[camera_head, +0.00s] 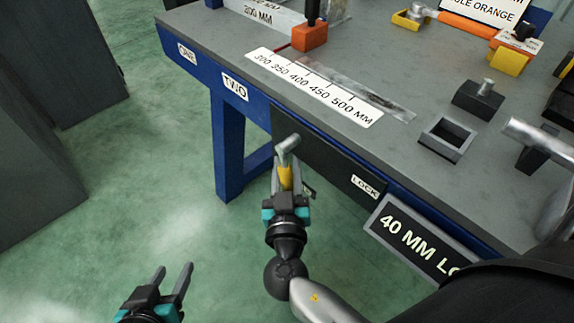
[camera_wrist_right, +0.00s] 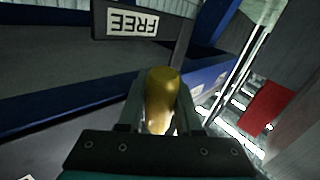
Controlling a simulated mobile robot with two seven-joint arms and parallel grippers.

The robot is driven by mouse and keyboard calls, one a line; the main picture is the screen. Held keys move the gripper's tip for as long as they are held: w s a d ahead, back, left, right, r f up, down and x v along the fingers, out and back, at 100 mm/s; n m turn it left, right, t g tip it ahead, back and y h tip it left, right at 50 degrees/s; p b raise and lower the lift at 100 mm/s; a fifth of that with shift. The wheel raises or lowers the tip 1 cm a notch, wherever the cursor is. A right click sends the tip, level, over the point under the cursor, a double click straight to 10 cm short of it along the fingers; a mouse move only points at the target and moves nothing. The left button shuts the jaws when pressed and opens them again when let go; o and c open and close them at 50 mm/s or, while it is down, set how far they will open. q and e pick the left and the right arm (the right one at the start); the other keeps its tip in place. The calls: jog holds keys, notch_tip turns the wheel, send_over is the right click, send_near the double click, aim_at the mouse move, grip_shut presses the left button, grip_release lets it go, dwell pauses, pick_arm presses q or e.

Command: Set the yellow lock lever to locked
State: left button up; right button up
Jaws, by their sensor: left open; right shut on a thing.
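The yellow lock lever (camera_head: 285,174) hangs down from a grey metal pivot (camera_head: 288,144) on the dark front panel of the bench. My right gripper (camera_head: 288,186) is shut on the lever's yellow handle from below. In the right wrist view the rounded yellow handle (camera_wrist_right: 162,92) sits between the two fingers (camera_wrist_right: 160,108). A "LOCK" label (camera_head: 365,187) is on the panel to the right of the lever. A "FREE" label (camera_wrist_right: 132,22) shows upside down in the right wrist view. My left gripper (camera_head: 174,282) is open and empty, low at the left over the floor.
The grey bench top (camera_head: 215,32) has a blue frame (camera_head: 228,150) with "ONE" and "TWO" labels. A millimetre scale (camera_head: 315,88), an orange block (camera_head: 309,36) and a dark square socket (camera_head: 446,138) are on top. A "40 MM" sign (camera_head: 420,238) juts out at right.

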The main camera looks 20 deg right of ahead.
grip_shut()
dwell(0.8)
